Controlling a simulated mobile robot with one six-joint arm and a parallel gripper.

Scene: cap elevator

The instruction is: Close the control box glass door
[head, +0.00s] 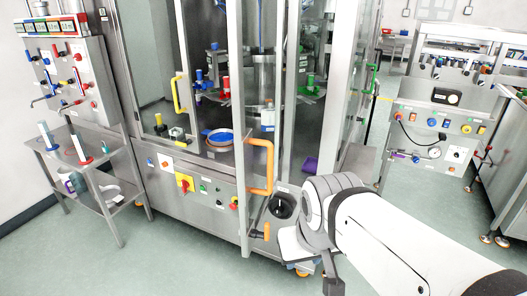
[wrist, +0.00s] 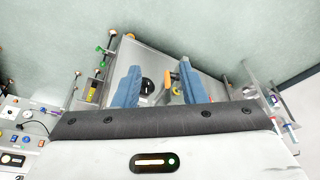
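A tall steel-framed cabinet with glass doors stands in the middle of the head view. One narrow glass door (head: 240,95) with a long orange handle (head: 261,167) juts out from its front and looks ajar. My gripper (wrist: 158,78) is open in the wrist view, its two blue fingers spread apart with nothing held. An orange handle (wrist: 168,78) shows between the fingers, near the right one; I cannot tell how close it is. In the head view my white arm comes in from the lower right, just right of the door's lower end, and my fingers are hidden.
A yellow handle (head: 177,95) and a green handle (head: 371,79) mark other cabinet doors. A black round part (head: 282,206) sits low, beside my wrist. A side table (head: 92,163) stands left, a control panel (head: 433,132) right. The floor at front left is clear.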

